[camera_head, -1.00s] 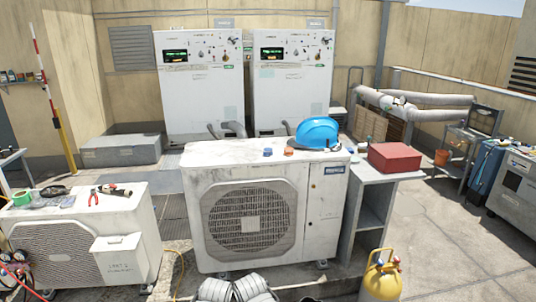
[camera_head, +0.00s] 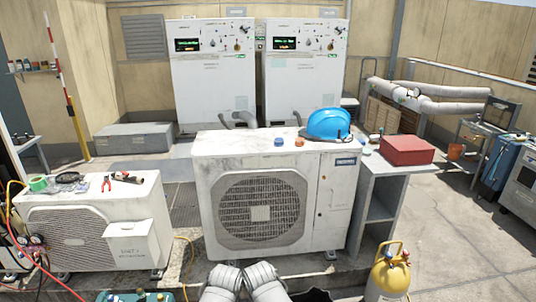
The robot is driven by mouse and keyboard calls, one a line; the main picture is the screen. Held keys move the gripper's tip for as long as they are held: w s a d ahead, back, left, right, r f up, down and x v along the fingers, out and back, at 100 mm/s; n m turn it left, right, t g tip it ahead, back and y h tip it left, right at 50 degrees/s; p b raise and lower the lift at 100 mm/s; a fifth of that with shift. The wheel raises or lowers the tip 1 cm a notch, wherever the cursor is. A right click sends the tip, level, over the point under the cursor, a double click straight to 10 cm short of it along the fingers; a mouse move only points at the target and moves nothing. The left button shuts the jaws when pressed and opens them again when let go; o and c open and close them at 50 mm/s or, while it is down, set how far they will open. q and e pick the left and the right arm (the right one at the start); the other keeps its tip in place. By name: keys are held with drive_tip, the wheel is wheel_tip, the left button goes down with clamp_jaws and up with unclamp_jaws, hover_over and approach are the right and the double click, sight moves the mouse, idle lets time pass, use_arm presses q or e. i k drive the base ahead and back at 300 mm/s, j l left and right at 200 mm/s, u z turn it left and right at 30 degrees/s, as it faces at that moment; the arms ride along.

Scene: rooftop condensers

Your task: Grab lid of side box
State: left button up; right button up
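The side box (camera_head: 128,244) is a small white box on the right part of the front of the low white condenser (camera_head: 70,240) at the left. Its sloped top, the lid (camera_head: 128,228), looks closed, and dark lettering shows on its front. Neither of my grippers is in view. Only grey padded parts of my arms show at the bottom centre, well to the right of the side box and not touching it.
Red pliers (camera_head: 106,183) and green tape (camera_head: 38,183) lie on the low condenser. A larger condenser (camera_head: 262,210) stands at centre with a blue helmet (camera_head: 327,124) on top. A yellow cylinder (camera_head: 390,275) stands at right. Red and yellow hoses hang at far left.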

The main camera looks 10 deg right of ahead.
sight(137, 227)
drive_tip(key=i+j, duration=0.15)
drive_tip(key=j, duration=0.2)
drive_tip(key=i+j, duration=0.2)
drive_tip(key=j, duration=0.15)
drive_tip(key=i+j, duration=0.15)
drive_tip(key=j, duration=0.25)
drive_tip(key=i+j, duration=0.15)
drive_tip(key=j, duration=0.2)
drive_tip(key=i+j, duration=0.15)
drive_tip(key=j, duration=0.2)
drive_tip(key=u, duration=0.05)
